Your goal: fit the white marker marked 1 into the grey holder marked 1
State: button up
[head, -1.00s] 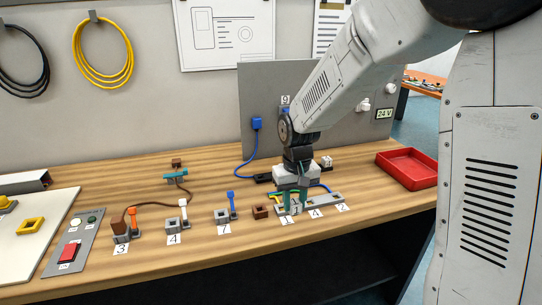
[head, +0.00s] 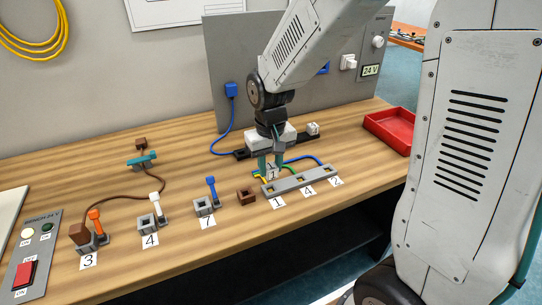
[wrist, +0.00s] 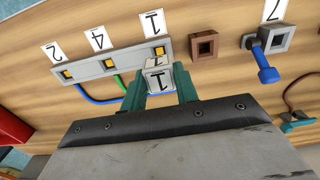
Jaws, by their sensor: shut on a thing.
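The white marker marked 1 (head: 271,171) is held between the green fingers of my gripper (head: 270,164). In the wrist view the marker (wrist: 158,78) sits between the fingertips (wrist: 160,90), its numeral facing the camera. The grey holder marked 1 is the left end of a grey strip (head: 292,184), behind the label 1 (head: 278,202). The marker appears just behind and above that end. In the wrist view the marker partly covers the near edge of the strip (wrist: 110,63) by the label 1 (wrist: 153,23). I cannot tell whether they touch.
Further along the strip are sockets by labels 4 (head: 308,191) and 2 (head: 336,181), with coloured cables behind. A brown block (head: 246,197) lies left of the strip. Grey holders (head: 204,206) with levers stand further left. A red tray (head: 388,131) is at right.

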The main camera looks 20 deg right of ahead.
aim_at(271, 179)
jog(key=shift+f, duration=1.15)
jog(key=shift+f, duration=0.15)
jog(key=shift+f, duration=0.3)
jog(key=shift+s+f, duration=0.1)
jog(key=shift+f, duration=0.75)
dwell(1.2)
jog(key=o, duration=1.1)
jog(key=shift+r, duration=3.9)
